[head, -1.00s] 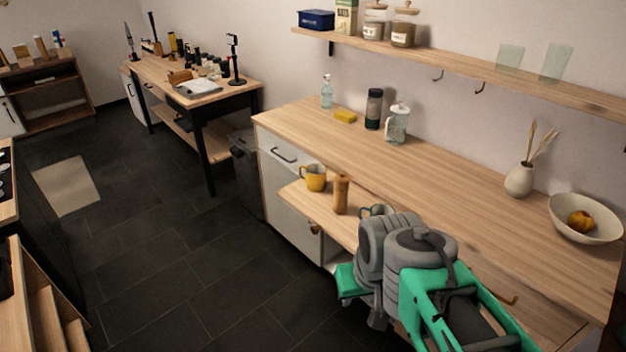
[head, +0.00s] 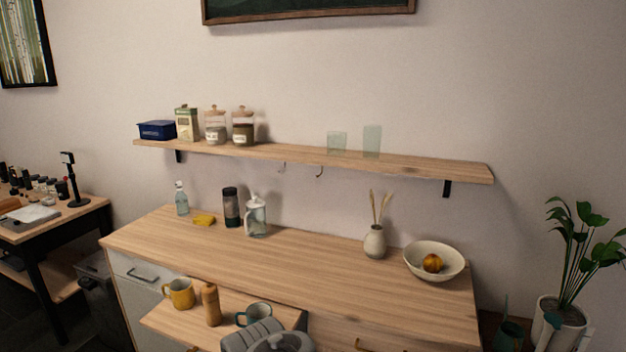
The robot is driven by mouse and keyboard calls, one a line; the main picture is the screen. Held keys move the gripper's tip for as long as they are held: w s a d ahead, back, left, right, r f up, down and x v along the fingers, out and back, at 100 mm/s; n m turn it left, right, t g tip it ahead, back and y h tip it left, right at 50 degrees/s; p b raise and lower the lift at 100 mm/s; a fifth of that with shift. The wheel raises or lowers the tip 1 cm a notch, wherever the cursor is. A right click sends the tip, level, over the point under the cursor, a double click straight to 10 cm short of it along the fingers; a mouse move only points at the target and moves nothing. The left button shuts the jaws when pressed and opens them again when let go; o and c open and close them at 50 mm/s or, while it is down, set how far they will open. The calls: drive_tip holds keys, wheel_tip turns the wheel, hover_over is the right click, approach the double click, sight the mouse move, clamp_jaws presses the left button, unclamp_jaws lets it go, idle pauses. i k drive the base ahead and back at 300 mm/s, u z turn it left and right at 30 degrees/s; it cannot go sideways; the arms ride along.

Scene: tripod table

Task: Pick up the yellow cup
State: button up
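The yellow cup (head: 180,293) stands upright on the left part of a low pull-out wooden board (head: 163,321) at the front of the counter, its handle toward the left. A brown wooden mill-like bottle (head: 211,304) stands just right of it. A teal-grey mug (head: 254,314) stands further right on the board, partly hidden by my arm. Grey parts of my arm show at the bottom edge, right of the yellow cup and apart from it. My gripper is out of view in the head view.
The counter (head: 310,272) above holds a spray bottle (head: 181,198), yellow sponge (head: 204,220), dark tumbler (head: 231,207), glass jug (head: 256,216), vase (head: 375,242) and bowl (head: 420,266). A wall shelf (head: 310,156) holds jars. A potted plant (head: 562,318) stands at right.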

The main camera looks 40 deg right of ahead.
sight(178, 294)
drive_tip(key=z, duration=0.4)
drive_tip(key=k, duration=0.3)
drive_tip(key=u, duration=1.6)
drive_tip(key=i, duration=1.65)
drive_tip(key=z, duration=0.85)
drive_tip(key=i, duration=0.6)
drive_tip(key=z, duration=0.45)
